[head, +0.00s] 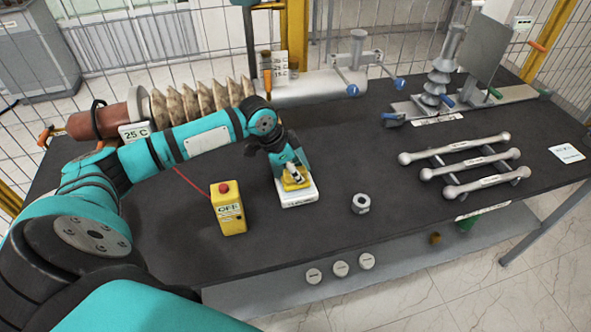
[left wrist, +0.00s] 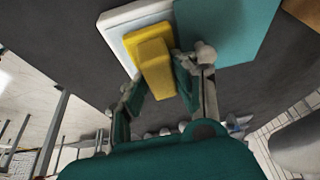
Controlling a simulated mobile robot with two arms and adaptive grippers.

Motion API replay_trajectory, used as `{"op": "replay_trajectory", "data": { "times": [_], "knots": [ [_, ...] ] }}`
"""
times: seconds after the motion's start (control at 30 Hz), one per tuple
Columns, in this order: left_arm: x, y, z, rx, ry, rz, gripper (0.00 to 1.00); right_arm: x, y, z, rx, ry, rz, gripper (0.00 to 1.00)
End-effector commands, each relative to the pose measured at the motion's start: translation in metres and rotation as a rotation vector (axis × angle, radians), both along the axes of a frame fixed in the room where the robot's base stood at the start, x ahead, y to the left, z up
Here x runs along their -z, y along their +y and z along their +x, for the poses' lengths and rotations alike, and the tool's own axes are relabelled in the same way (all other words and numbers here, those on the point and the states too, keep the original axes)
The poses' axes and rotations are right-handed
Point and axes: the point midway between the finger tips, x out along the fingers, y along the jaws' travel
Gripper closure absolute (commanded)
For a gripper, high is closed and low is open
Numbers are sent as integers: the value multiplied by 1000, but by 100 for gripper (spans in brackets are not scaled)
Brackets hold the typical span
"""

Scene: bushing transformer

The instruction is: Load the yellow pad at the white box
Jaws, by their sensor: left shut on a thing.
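The yellow pad (head: 297,185) is at the top of the white box (head: 298,198), which stands on the dark table right of the yellow control box. My left gripper (head: 291,172) is above the white box and shut on the yellow pad. In the left wrist view the yellow pad (left wrist: 155,68) shows a raised block between the fingers of my left gripper (left wrist: 160,85), with the white box (left wrist: 117,25) beyond it. The pad overlaps the box in both views; I cannot tell whether it rests fully on it. My right gripper is not in view.
A yellow control box (head: 228,208) with a red button stands left of the white box. A metal nut (head: 361,203) lies to the right. A ribbed bushing (head: 190,102) lies behind my arm. Several metal bars (head: 470,170) lie at the right. The table between is clear.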

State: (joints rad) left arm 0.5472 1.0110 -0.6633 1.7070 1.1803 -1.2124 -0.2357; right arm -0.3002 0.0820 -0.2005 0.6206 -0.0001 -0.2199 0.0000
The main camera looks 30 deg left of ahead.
Motion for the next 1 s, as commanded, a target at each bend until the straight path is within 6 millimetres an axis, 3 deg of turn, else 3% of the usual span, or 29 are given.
{"op": "replay_trajectory", "data": {
  "times": [1.0],
  "knots": [
    [1,0,0,0,1,0,100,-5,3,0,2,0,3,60]
  ]
}}
